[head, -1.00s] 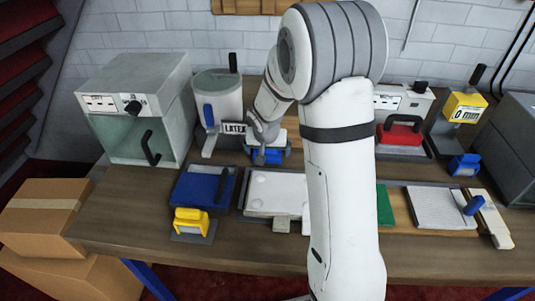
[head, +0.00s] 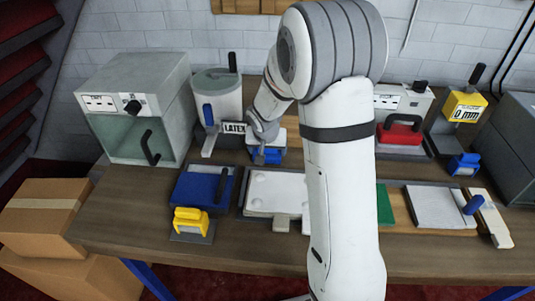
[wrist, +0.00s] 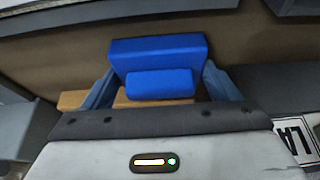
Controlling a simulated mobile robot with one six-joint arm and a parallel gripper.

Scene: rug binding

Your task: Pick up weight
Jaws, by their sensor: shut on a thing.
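A blue block with a rounded blue handle bar (wrist: 160,84), which I take to be the weight, sits between my fingers in the wrist view. My gripper (wrist: 160,88) is shut on its handle, one finger on each side. In the head view the blue block (head: 270,156) shows under my gripper (head: 266,145), in front of the LATEX label at the back middle of the bench. My arm and fingers cover part of it. I cannot tell whether its underside touches the bench.
The LATEX dispenser (head: 217,100) stands close at left, with a glass-fronted oven (head: 138,110) beyond. A blue pad (head: 203,185), a yellow-handled tool (head: 190,222) and a white panel (head: 275,192) lie in front. The bench's front strip is clear.

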